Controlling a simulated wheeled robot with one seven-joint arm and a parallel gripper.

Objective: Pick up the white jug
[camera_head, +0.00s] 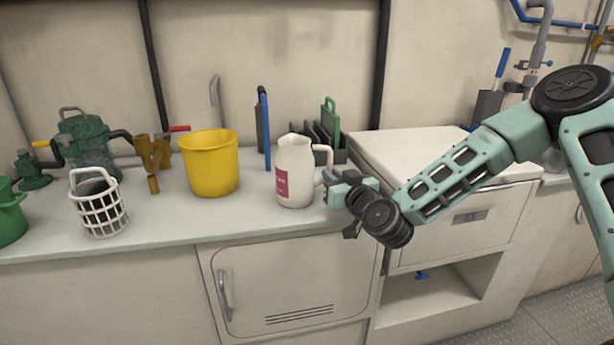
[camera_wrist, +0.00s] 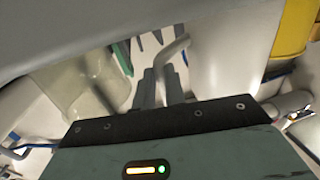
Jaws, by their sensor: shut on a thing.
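The white jug (camera_head: 294,172) has a pink label and stands upright on the counter, its handle to the right. My gripper (camera_head: 328,179) reaches in from the right at the jug's handle side. In the wrist view the jug's pale body (camera_wrist: 216,55) is right of centre, and the two grey fingers of my gripper (camera_wrist: 165,82) are close together at the handle (camera_wrist: 174,50). My gripper is shut on the handle. The lower handle is partly hidden by the fingers. No gap shows clearly under the jug's base.
A yellow bucket (camera_head: 210,165) stands left of the jug, also seen in the wrist view (camera_wrist: 292,32). A white basket (camera_head: 100,210) and brown fittings (camera_head: 152,155) are farther left. A dark rack with green and blue boards (camera_head: 325,133) stands behind. A white raised box (camera_head: 400,150) is at right.

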